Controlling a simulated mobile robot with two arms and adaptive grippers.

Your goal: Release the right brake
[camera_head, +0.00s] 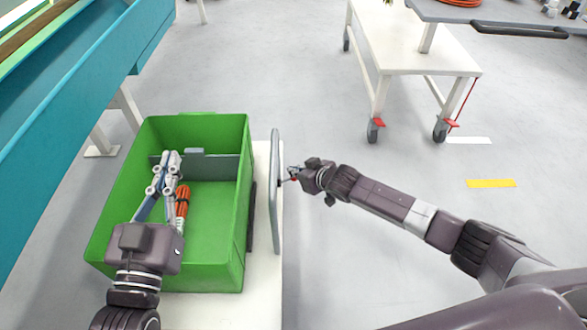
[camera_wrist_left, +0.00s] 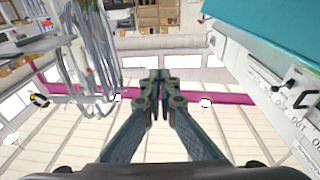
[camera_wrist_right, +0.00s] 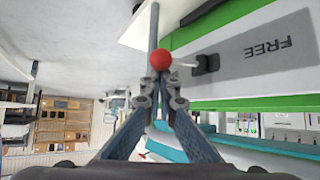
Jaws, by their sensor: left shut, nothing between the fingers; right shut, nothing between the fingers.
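In the right wrist view a red ball knob (camera_wrist_right: 160,59) sits on a short pale rod that reaches a black mount (camera_wrist_right: 206,65). The mount is on a grey plate (camera_wrist_right: 262,52) marked FREE, which appears upside down. My right gripper (camera_wrist_right: 162,82) is shut and empty, its tips just short of the knob; I cannot tell if they touch. In the head view my right gripper (camera_head: 291,173) is beside the cart's grey handle rail (camera_head: 274,200). My left gripper (camera_head: 171,156) is shut and empty over the green crate (camera_head: 244,215).
The crate stands on a white cart (camera_head: 205,312). A teal structure (camera_head: 70,110) borders the left. A white wheeled table (camera_head: 410,45) stands at the back right. The floor between is clear.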

